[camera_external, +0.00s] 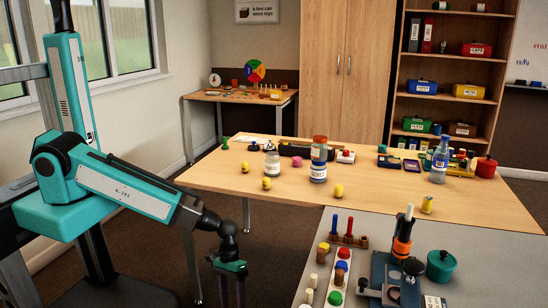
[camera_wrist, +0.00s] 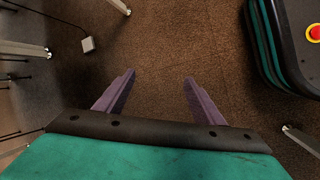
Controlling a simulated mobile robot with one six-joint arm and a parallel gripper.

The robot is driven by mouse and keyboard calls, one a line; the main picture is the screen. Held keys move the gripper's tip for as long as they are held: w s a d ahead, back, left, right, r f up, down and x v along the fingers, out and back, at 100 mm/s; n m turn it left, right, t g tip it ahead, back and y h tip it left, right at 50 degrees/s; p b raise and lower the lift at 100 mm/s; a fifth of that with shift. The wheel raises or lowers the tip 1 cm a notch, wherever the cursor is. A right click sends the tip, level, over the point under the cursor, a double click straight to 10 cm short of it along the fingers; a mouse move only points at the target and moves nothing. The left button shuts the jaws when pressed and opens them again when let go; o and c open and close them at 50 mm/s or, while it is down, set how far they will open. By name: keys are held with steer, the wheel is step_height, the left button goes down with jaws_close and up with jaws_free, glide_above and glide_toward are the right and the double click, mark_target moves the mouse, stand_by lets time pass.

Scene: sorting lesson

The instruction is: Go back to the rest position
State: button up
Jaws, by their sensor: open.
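My gripper (camera_external: 232,285) hangs low, pointing down, to the left of the grey table in the external view. In the wrist view my gripper (camera_wrist: 155,88) has its two purple fingers well apart, with only brown carpet between them. It is open and holds nothing. In the external view its fingertips run out of the bottom edge of the picture. My teal arm reaches from the left side and bends down at the wrist.
A grey table (camera_external: 383,228) with a green pot (camera_external: 440,265) and pegs stands right of my gripper. A wooden table (camera_external: 225,180) behind holds jars, yellow pieces and a blue bottle (camera_external: 440,160). Carpet floor (camera_wrist: 165,45) lies clear under the fingers; table legs stand nearby.

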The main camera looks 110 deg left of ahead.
steer(key=s+d+f+m+g+y, duration=0.1)
steer(key=s+d+f+m+g, duration=0.1)
steer(key=s, duration=0.6)
steer(key=s+d+f+m+g+y, duration=0.2)
steer(key=s+f+m, duration=0.3)
steer(key=s, duration=0.4)
steer(key=s+d+f+m+g+y, duration=0.1)
steer(key=s+d+f+m+g, duration=0.2)
steer(key=s, duration=0.5)
steer(key=d+m, duration=0.1)
steer(key=m, duration=0.1)
steer(key=shift+s+d+f+m+g+y+b, duration=0.2)
steer(key=shift+d+f+m+g+y+b, duration=0.1)
steer(key=shift+m+g+y, duration=0.1)
